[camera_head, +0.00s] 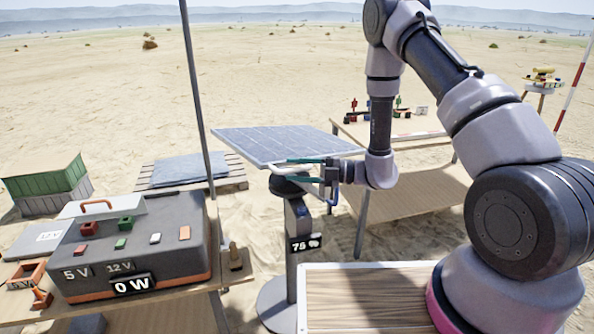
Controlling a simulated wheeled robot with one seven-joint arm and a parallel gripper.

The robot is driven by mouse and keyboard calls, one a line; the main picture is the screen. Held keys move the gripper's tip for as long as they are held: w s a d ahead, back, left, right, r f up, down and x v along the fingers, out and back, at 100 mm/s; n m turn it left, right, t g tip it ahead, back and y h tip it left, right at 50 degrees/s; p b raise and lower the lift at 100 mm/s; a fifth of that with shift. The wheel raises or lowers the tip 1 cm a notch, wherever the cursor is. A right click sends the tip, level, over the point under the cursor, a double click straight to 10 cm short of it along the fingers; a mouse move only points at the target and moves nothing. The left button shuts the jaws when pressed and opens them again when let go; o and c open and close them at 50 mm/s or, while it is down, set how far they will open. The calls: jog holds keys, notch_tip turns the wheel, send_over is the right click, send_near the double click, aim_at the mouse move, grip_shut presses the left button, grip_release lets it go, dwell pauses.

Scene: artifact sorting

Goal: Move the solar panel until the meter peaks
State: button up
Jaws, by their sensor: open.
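The solar panel (270,142) is a grey-blue gridded sheet. It sits tilted on top of a grey post (291,240) with a round base. A small display on the post (304,243) reads about 75 %; its last sign is hard to read. The meter display (132,286) on the front of the dark grey box (140,250) reads 0 W. My gripper (308,170) is open at the panel's near edge, with its teal-tipped fingers pointing left. I cannot tell whether a finger touches the panel or its handle.
A wooden table (392,131) with small coloured parts stands behind at right. A pallet (226,181) with a flat panel lies behind the post. A green and grey crate (45,183) is at left. A thin upright pole (198,90) rises beside the box. A wooden top (345,300) lies in front.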

grip_shut()
dwell(1.4)
